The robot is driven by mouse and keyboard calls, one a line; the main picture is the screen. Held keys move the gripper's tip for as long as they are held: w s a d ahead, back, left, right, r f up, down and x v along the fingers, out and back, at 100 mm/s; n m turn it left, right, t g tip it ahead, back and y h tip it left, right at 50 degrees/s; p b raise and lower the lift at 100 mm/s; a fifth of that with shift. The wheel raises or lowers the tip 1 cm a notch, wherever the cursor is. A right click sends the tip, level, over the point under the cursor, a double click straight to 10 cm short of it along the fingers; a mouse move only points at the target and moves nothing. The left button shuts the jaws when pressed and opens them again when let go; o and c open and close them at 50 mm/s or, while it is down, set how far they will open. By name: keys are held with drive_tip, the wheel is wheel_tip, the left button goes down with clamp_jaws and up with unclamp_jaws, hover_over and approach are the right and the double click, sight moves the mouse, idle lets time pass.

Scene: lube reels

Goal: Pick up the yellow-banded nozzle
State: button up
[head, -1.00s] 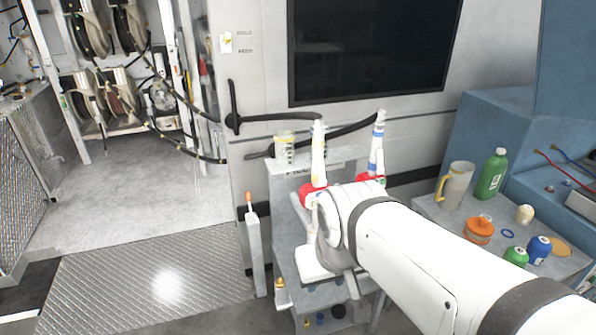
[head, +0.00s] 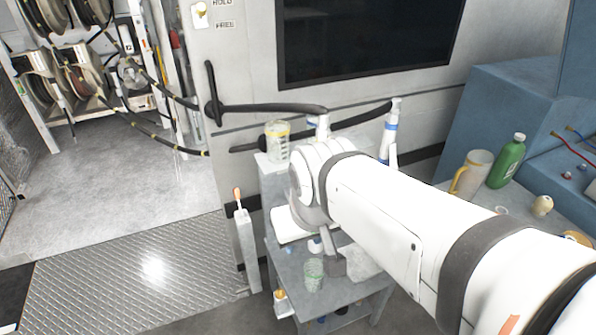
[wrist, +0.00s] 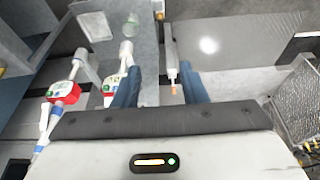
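Two white nozzles stand at the grey stand by the wall. One nozzle (head: 318,124) shows only its upper end above my arm in the head view; its band is hidden now. The blue-banded nozzle (head: 389,133) is to its right. In the head view my arm hides the fingers.
A measuring cup (head: 278,143) stands on the stand's top, left of the nozzles. A clear greenish cup (head: 313,274) is on the lower shelf. A post (head: 248,250) with an orange-tipped stick is at left. A jug (head: 471,174) and green bottle (head: 506,161) stand at right.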

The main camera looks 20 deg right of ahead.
drive_tip(key=o, duration=0.3)
drive_tip(key=shift+a+f+m+y, duration=0.3)
drive_tip(key=shift+f+m+y, duration=0.1)
drive_tip(key=shift+f, duration=0.05)
drive_tip(key=shift+o, duration=0.4)
drive_tip(key=a+m+y, duration=0.1)
drive_tip(key=m, duration=0.1)
drive_tip(key=w+a+f+m+g+y, duration=0.1)
drive_tip(key=m+y, duration=0.1)
drive_tip(key=w+a+f+m+g+y, duration=0.1)
drive_tip(key=m, duration=0.1)
drive_tip(key=shift+w+f, duration=0.1)
drive_tip(key=shift+f, duration=0.05)
drive_tip(key=w+d+r+m+t+y, duration=0.1)
drive_tip(key=w+m+t+y, duration=0.2)
drive_tip(key=w+m+y, duration=0.45)
drive_tip(key=m+t+h+p, duration=0.3)
drive_tip(key=m+t+h, duration=0.4)
drive_tip(key=m+t, duration=0.85)
approach(323, 132)
drive_tip(key=w+a+f+m+g, duration=0.1)
drive_tip(key=w+f+m+g, duration=0.1)
drive_tip(key=w, duration=0.8)
drive_tip(key=shift+w+a+f+m+g, duration=0.25)
drive_tip(key=shift+a+f+m+g, duration=0.05)
drive_tip(key=shift+a+f+g, duration=0.1)
